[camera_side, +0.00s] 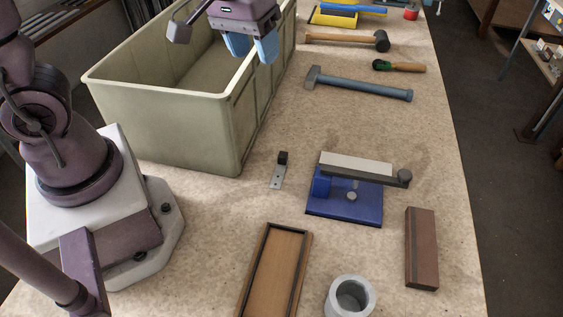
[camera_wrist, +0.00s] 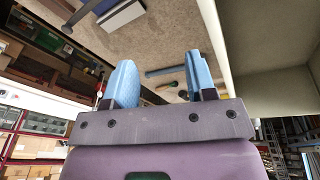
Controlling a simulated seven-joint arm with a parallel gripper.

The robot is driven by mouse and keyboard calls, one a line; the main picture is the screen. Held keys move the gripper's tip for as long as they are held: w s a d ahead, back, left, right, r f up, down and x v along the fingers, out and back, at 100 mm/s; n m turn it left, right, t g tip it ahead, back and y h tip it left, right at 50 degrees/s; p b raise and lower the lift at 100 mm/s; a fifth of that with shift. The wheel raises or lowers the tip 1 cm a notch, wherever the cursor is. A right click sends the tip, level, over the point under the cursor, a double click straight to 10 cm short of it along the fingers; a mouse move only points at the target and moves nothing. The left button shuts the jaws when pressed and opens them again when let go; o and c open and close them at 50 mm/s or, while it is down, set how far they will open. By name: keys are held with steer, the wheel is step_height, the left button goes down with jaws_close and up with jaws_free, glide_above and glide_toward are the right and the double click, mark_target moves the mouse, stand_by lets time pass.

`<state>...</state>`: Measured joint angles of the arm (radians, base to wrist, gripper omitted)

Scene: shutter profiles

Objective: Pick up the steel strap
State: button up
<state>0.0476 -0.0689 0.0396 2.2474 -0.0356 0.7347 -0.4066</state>
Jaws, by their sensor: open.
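A small grey metal strip with holes (camera_side: 278,178), which looks like the steel strap, lies on the bench to the right of the bin's near corner. A black block (camera_side: 283,158) sits at its far end. My gripper (camera_side: 252,46) is high over the far right part of the bin, well away from the strip. Its two blue fingers are apart with nothing between them. They also show in the wrist view (camera_wrist: 162,82). I cannot make out the strip in the wrist view.
The deep olive bin (camera_side: 160,112) stands left of the strip. A blue-based fixture (camera_side: 345,207) with a pale bar stands to its right. A wooden tray (camera_side: 272,270), grey cup (camera_side: 350,297) and brown block (camera_side: 421,248) are nearer. Hammers (camera_side: 360,88) lie farther back.

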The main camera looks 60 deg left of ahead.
steer(key=w+f+n+g, duration=0.25)
steer(key=w+f, duration=0.25)
steer(key=f, duration=0.7)
steer(key=n, duration=0.2)
glide_above(283, 155)
step_height(283, 155, down, 10)
steer(key=shift+d+r, duration=0.15)
steer(key=shift+f, duration=2.8)
jaws_close()
